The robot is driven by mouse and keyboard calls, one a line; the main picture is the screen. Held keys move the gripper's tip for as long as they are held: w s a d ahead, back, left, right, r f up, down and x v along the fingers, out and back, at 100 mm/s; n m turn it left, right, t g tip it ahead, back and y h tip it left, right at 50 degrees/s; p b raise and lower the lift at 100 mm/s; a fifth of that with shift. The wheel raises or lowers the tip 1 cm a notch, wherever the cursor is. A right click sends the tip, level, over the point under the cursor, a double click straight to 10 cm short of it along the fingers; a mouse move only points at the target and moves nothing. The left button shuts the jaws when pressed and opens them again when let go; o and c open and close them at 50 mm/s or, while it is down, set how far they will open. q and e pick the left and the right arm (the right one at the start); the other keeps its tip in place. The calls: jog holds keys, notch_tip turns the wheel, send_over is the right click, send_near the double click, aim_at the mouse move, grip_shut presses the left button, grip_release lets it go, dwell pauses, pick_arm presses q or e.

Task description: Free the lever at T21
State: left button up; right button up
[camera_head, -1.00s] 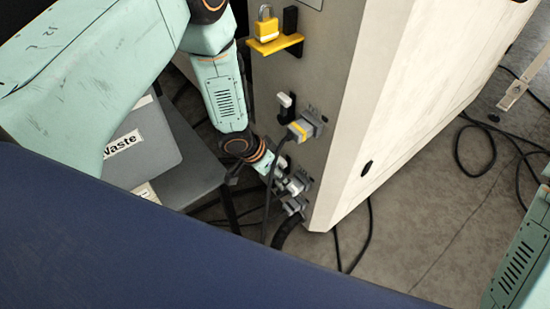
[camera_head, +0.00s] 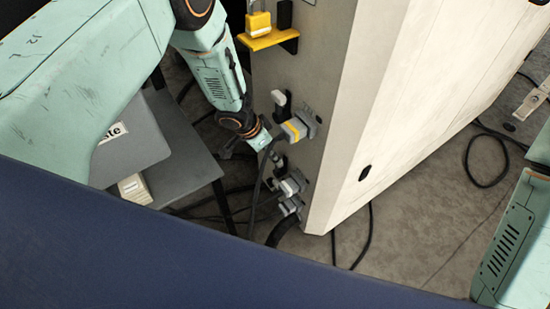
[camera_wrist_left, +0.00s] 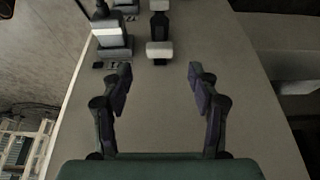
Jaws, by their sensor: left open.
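A pale cabinet face (camera_head: 335,90) carries two black levers with white ends. The upper lever (camera_head: 280,98) stands above a grey plug with a yellow band (camera_head: 296,129). The lower lever (camera_head: 276,162) stands by a grey and white plug (camera_head: 290,186). My left gripper (camera_head: 262,140) is just left of the panel, between the two levers and apart from them. In the left wrist view the gripper (camera_wrist_left: 160,90) is open and empty. A white-tipped lever (camera_wrist_left: 159,50) lies beyond its fingers, beside a plug (camera_wrist_left: 113,38). No T21 label is readable. My right gripper is out of view.
A yellow padlock (camera_head: 258,23) sits on a yellow bracket (camera_head: 268,40) high on the panel. A dark cable (camera_head: 262,175) hangs close beside my gripper. A grey waste bin (camera_head: 135,150) stands left. Loose cables (camera_head: 485,165) lie on the floor right of the cabinet.

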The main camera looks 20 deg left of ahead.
aim_at(280, 167)
pick_arm(q)
jog(key=shift+b+x, duration=1.2)
jog(key=shift+x, duration=1.9)
grip_shut()
